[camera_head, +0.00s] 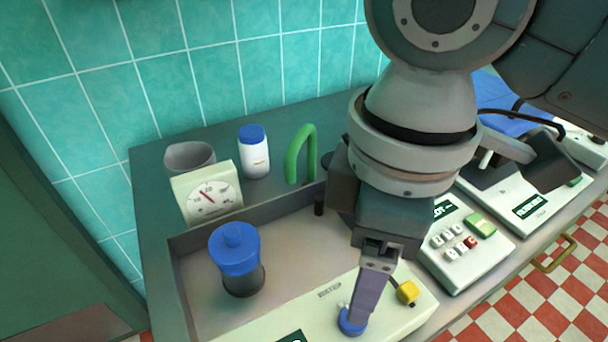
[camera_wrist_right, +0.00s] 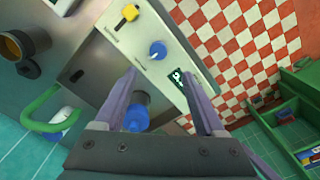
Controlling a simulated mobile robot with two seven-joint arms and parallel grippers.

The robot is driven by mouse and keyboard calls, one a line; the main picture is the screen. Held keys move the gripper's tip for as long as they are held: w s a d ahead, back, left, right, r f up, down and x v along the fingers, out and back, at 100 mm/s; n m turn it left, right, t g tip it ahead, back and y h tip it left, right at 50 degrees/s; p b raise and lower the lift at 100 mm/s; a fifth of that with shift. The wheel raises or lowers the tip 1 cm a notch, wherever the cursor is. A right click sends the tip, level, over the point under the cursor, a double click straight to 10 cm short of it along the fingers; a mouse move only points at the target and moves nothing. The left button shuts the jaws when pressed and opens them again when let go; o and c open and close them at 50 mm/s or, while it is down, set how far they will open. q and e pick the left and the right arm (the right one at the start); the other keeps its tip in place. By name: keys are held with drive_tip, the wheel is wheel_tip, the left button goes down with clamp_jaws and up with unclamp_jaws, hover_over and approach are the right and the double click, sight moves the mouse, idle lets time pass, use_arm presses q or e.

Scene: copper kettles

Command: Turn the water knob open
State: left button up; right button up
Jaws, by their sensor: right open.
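A blue knob (camera_head: 352,322) sits on the cream control panel (camera_head: 300,318) at the front of the sink, partly covered by my right gripper. In the right wrist view the blue knob (camera_wrist_right: 158,50) shows just beyond and between the fingertips, with no visible contact. A yellow knob (camera_head: 407,292) is on the same panel, to the right of the blue one. My right gripper (camera_head: 362,308) points down at the blue knob; its two fingers are apart and empty in the wrist view (camera_wrist_right: 157,76). My left gripper is not in view.
A blue-lidded jar (camera_head: 236,262) stands in the sink basin. A green faucet (camera_head: 301,153), a white bottle (camera_head: 254,155) and a dial gauge (camera_head: 209,193) stand behind it. A keypad device (camera_head: 462,240) is right of my arm. Green crates (camera_wrist_right: 288,125) show beyond the tiled floor.

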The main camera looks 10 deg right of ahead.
sight(349, 329)
wheel_tip(349, 329, down, 10)
drive_tip(key=shift+w+d+f+b, duration=0.1)
drive_tip(key=shift+d+b, duration=0.05)
drive_tip(key=shift+b, duration=0.5)
clamp_jaws()
idle(0.3)
